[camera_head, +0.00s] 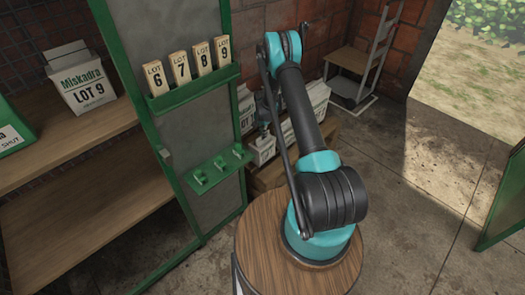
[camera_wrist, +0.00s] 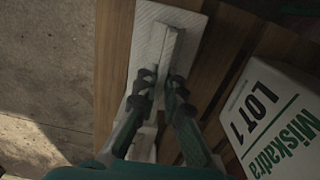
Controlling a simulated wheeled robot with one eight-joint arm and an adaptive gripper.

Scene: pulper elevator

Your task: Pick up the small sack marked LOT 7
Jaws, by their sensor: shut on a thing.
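My gripper (camera_wrist: 162,88) is shut on the raised top edge of a small white sack (camera_wrist: 146,32), seen from above in the wrist view. No marking shows on this sack, so I cannot tell its lot. In the head view my gripper (camera_head: 263,128) is low behind the green panel, at the small white sack (camera_head: 262,151), partly hidden by my arm. A larger white package (camera_wrist: 268,112) reads "Miskadra" and "LOT", with a digit that looks like 1 or 7. It lies to the right in the wrist view, apart from my fingers.
More white packages (camera_head: 312,100) stand close by on low wooden boards (camera_wrist: 112,60). A green panel (camera_head: 195,125) holds tags for lots 6, 7, 8 and 9. A LOT 9 package (camera_head: 88,92) sits on the left shelf. A hand truck (camera_head: 378,55) stands behind; the floor (camera_head: 400,190) at right is clear.

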